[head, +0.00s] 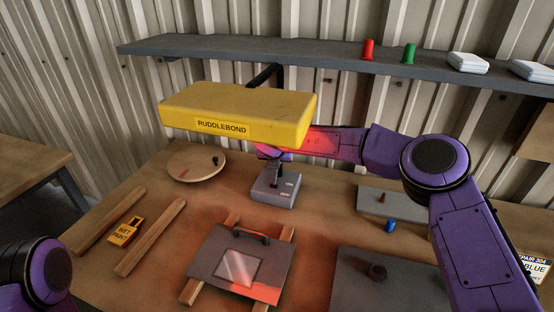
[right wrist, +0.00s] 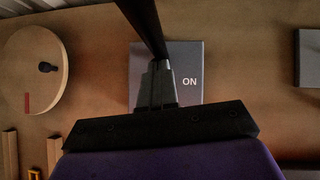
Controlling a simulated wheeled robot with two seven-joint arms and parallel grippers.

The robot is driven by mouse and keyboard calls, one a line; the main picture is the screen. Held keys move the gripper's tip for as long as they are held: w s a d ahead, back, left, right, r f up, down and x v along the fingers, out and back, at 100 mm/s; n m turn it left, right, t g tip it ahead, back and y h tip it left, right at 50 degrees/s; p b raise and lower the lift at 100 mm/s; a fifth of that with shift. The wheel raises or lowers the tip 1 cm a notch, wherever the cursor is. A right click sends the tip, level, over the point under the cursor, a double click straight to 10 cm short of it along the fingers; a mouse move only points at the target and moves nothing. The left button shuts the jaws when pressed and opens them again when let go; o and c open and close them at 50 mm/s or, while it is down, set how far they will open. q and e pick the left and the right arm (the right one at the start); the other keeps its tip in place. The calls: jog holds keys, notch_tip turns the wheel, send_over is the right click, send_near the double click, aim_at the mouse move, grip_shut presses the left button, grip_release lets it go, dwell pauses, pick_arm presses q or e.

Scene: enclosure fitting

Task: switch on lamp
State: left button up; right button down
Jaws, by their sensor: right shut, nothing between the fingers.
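My right gripper (head: 277,178) is shut and empty, pointing down at the box top. The gripper (right wrist: 157,85) hides part of the box, and contact cannot be told. Only a joint of my left arm shows; its gripper is out of view.
A grey panel (head: 212,258) with a handle and window lies on wooden strips, reddish at its front right. A shelf (head: 330,57) runs behind, holding red and green pieces.

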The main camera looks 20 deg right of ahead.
dwell(0.3)
jog(key=s+a+r+b, duration=0.1)
jog(key=s+a+b, duration=0.1)
jog(key=s, duration=0.4)
jog(key=s+a+r+b, duration=0.1)
jog(key=s+a+b, duration=0.2)
jog(key=s, duration=0.3)
jog(key=shift+s+a+r+b, duration=0.15)
jog(key=shift+s+a+b, duration=0.2)
jog(key=shift+b, duration=0.3)
jog(key=shift+d, duration=0.1)
